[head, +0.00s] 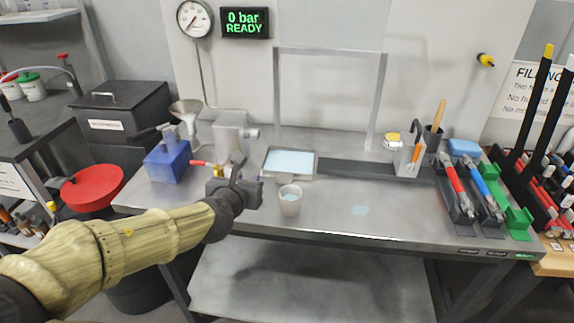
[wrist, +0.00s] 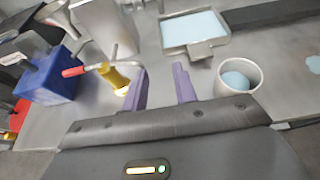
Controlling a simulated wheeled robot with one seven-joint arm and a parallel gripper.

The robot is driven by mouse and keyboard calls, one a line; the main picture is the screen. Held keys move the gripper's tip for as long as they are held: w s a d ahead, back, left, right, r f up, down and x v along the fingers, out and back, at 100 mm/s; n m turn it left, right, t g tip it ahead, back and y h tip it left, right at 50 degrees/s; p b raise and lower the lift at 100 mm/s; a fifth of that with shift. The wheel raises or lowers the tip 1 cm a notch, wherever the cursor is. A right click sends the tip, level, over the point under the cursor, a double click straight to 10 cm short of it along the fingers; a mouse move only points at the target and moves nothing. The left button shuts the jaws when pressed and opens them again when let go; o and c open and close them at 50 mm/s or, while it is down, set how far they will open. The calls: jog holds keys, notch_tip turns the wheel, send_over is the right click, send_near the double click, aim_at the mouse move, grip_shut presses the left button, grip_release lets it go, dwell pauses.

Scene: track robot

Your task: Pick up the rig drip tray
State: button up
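The rig drip tray (head: 313,165) is a shallow grey metal tray holding a flat pale blue layer. It lies on the steel bench behind the white cup, and in the wrist view the tray (wrist: 201,51) shows at the top with a small tab on its near edge. My gripper (head: 240,170) is above the bench, left of the tray and apart from it. In the wrist view my gripper (wrist: 161,84) has two purple fingers spread apart with nothing between them.
A white cup (head: 290,205) with blue contents stands close in front of the tray. A dark strip (head: 360,169) runs right of the tray. A pale blue puddle (head: 360,210) lies on clear bench.

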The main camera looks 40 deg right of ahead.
jog(key=shift+s+r, duration=0.1)
jog(key=shift+r+p, duration=0.15)
jog(key=shift+p, duration=0.45)
jog(key=p, duration=0.1)
jog(key=w+p, duration=0.1)
jog(key=shift+w+d+p, duration=0.1)
jog(key=shift+d+p, duration=0.2)
jog(key=shift+p, duration=0.05)
jog(key=shift+w+d+f+p, duration=0.25)
jog(key=shift+d+p, duration=0.15)
jog(key=shift+p, duration=0.85)
jog(key=shift+d+f+p, duration=0.25)
jog(key=shift+d+p, duration=0.05)
jog(key=shift+p, duration=0.5)
jog(key=p+x, duration=0.2)
jog(key=p, duration=0.1)
jog(key=shift+w+d+f, duration=0.1)
jog(key=shift+w+d, duration=0.15)
jog(key=x, duration=0.6)
jog(key=shift+s+a+f, duration=0.1)
jog(key=shift+a+f, duration=0.05)
jog(key=shift+f, duration=0.1)
jog(key=shift+d, duration=0.2)
